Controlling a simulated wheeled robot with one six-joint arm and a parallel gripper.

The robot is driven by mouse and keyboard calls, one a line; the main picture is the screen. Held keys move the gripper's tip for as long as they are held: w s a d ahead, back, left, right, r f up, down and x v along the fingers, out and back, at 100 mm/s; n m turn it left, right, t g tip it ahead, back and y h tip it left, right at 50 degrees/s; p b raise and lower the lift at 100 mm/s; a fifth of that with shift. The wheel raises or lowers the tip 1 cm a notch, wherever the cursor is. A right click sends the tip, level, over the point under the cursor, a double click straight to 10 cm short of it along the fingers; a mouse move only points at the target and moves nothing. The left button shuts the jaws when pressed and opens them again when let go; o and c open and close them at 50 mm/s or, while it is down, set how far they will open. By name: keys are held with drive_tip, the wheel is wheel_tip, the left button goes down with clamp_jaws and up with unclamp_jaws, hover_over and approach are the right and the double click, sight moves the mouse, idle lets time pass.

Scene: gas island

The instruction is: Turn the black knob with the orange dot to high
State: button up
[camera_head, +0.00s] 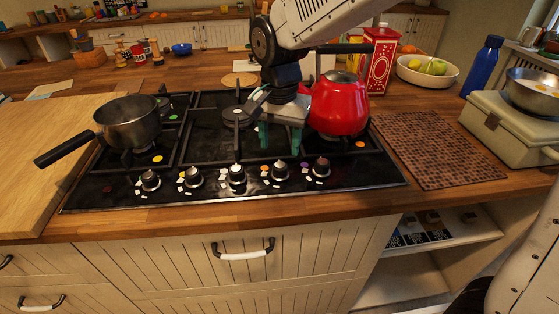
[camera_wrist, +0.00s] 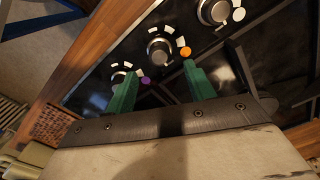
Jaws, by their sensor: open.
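The black knob with the orange dot (camera_head: 280,171) is the fourth from the left in the front row on the black hob (camera_head: 215,195). Its orange dot lies just left of it. In the wrist view this knob (camera_wrist: 160,48) has a silvery rim, white marks around it and the orange dot on its right. I cannot tell its exact setting. My gripper (camera_head: 280,150) is open, its two green fingers pointing down behind the knob row. In the wrist view my gripper (camera_wrist: 160,70) has its fingertips apart and empty, pointing towards this knob.
A red kettle (camera_head: 339,105) stands close to the right of my gripper. A steel pot (camera_head: 130,122) sits on the left burner. Neighbouring knobs with a white dot (camera_head: 236,176) and a purple dot (camera_head: 321,168) flank this one. Wooden counter lies in front.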

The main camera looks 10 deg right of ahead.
sight(280, 164)
wheel_tip(280, 164, down, 6)
idle(0.4)
drive_tip(key=c, duration=1)
